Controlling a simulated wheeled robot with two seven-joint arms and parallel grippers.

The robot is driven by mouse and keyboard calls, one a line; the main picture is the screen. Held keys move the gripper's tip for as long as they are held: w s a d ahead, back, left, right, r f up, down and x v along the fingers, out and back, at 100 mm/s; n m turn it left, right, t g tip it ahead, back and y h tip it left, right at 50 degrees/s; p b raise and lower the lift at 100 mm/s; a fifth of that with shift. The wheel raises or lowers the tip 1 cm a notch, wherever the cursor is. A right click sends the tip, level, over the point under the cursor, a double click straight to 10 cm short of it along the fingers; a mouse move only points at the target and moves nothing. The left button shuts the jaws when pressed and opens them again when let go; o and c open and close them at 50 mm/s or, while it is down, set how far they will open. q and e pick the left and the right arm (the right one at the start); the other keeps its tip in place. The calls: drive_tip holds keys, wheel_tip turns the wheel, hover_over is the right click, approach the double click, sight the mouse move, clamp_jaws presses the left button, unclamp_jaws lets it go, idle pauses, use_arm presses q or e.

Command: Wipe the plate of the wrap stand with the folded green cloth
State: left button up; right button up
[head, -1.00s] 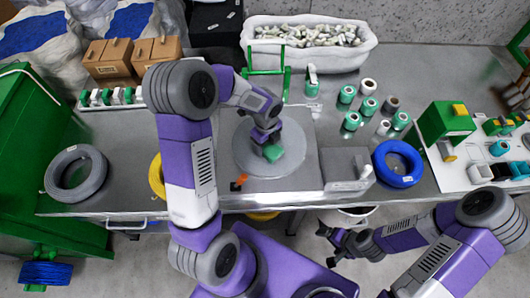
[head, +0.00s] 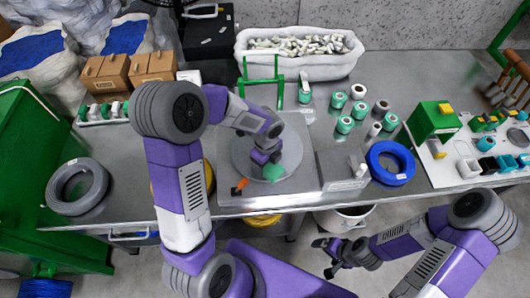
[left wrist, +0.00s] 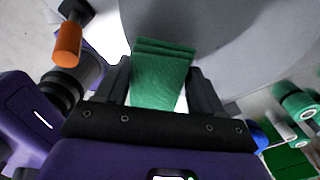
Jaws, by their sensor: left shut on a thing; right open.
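The folded green cloth (left wrist: 162,75) is held between the fingers of my left gripper (left wrist: 158,95) in the left wrist view. In the head view the cloth (head: 272,173) shows just below my left gripper (head: 266,160), over the front part of the round grey plate (head: 290,148) of the wrap stand (head: 232,186). I cannot tell whether the cloth touches the plate. My right gripper (head: 326,256) is open and empty, low in front of the table.
An orange-handled piece (head: 240,186) sits at the stand's front left. A blue cable coil (head: 391,163) lies to the right and a grey coil (head: 77,187) to the left. A white bin (head: 298,67) is at the back.

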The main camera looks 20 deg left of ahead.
use_arm(q)
drive_tip(key=shift+r+p, duration=2.3)
drive_tip(key=shift+r, duration=0.45)
